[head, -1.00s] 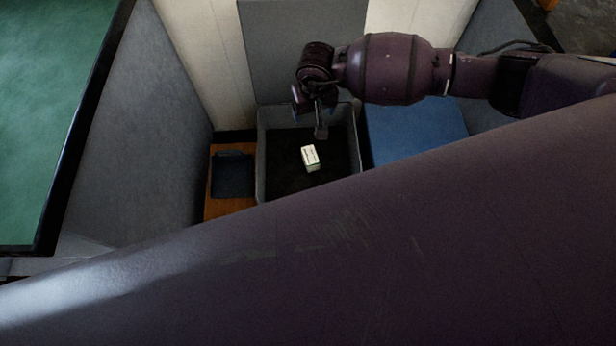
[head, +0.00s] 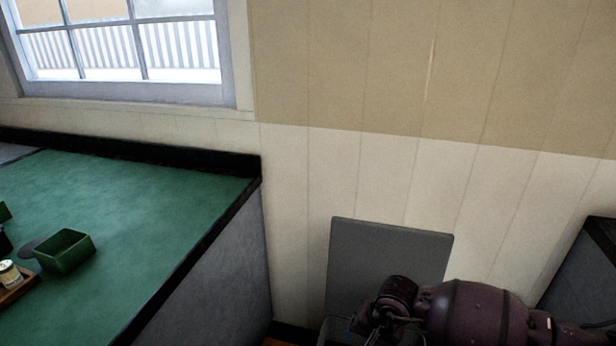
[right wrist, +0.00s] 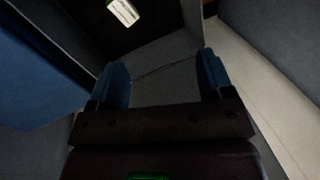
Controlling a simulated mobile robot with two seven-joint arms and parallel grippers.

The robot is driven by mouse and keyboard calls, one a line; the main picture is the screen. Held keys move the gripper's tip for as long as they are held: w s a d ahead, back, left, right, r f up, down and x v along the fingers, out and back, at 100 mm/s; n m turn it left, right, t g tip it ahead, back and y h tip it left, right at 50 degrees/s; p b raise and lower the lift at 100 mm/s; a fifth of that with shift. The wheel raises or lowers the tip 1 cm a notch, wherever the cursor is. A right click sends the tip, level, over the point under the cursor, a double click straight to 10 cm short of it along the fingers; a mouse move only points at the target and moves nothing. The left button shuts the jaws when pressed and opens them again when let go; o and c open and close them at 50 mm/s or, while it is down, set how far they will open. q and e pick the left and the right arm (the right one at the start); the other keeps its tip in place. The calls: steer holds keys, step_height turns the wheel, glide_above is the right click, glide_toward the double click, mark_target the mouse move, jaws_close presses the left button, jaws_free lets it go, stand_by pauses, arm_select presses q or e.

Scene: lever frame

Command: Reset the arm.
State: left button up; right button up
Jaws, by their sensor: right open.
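My right arm comes in from the right at the bottom of the head view, in front of a raised grey panel. Its gripper is cut off at the bottom edge there. In the right wrist view my right gripper (right wrist: 164,75) has its two blue fingertips wide apart, with nothing between them. Beyond the fingers, a small white box (right wrist: 123,11) lies on the dark floor of a grey-walled bin (right wrist: 165,52). The bin's inside is hidden in the head view. My left gripper is in neither current view.
The grey panel (head: 385,265) stands upright against the pale wall. A green-topped counter (head: 120,215) is at left, holding a green open box (head: 65,252) and a small jar (head: 10,272) on a wooden tray. A dark-edged cabinet (head: 592,262) stands at right. A window (head: 125,45) is above the counter.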

steer(key=a+r+m+t+y, duration=0.3)
steer(key=a+r+m+y, duration=0.4)
steer(key=r+m, duration=0.45)
steer(key=a+r+m+t+y, duration=0.2)
steer(key=a+r+m+y, duration=0.6)
steer(key=m, duration=0.6)
steer(key=s+d+f+m+t+h+p, duration=0.1)
steer(key=d+f+m+t+h, duration=0.4)
steer(key=m, duration=0.6)
steer(key=s+d+m+t+h, duration=0.1)
steer(key=s+d+m+h, duration=0.15)
steer(key=d+m, duration=0.65)
steer(key=s+d+f+m+t+h+p, duration=0.1)
steer(key=d+f+m+t+h, duration=0.3)
steer(key=m, duration=0.9)
arm_select(q)
step_height(320, 180, up, 2)
steer(key=shift+r+p, duration=0.15)
steer(key=shift+p, duration=0.3)
arm_select(e)
steer(key=s+d+f+m+g+h, duration=0.2)
steer(key=s+d+f, duration=0.3)
steer(key=s, duration=0.5)
steer(key=s+d+f+m+g+h, duration=0.3)
steer(key=s+d+f+m+h, duration=0.1)
steer(key=s, duration=0.7)
step_height(320, 180, down, 3)
steer(key=shift+d+f+m, duration=0.1)
steer(key=shift+d+m, duration=0.65)
steer(key=shift+d, duration=0.2)
